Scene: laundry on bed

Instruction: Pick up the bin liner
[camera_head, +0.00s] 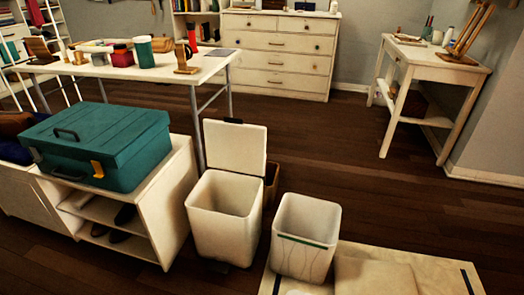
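A white open-topped square container (304,239), which looks like the bin liner, stands upright at the lower middle. A thin dark green band or handle runs across its near side below the rim. It seems empty. To its left stands a taller white bin (225,220) with its hinged lid (236,146) raised. The bin's inside looks empty, and its lower part is in shadow. The container and the bin stand close beside each other. Neither of my grippers shows in the head view.
A cream low surface (440,270) lies under and right of the container, with a pale block (374,277) on it. A teal case (103,145) sits on a white shelf unit (175,195) at left. A white table (215,64) stands behind. Wooden floor (350,150) is open at right.

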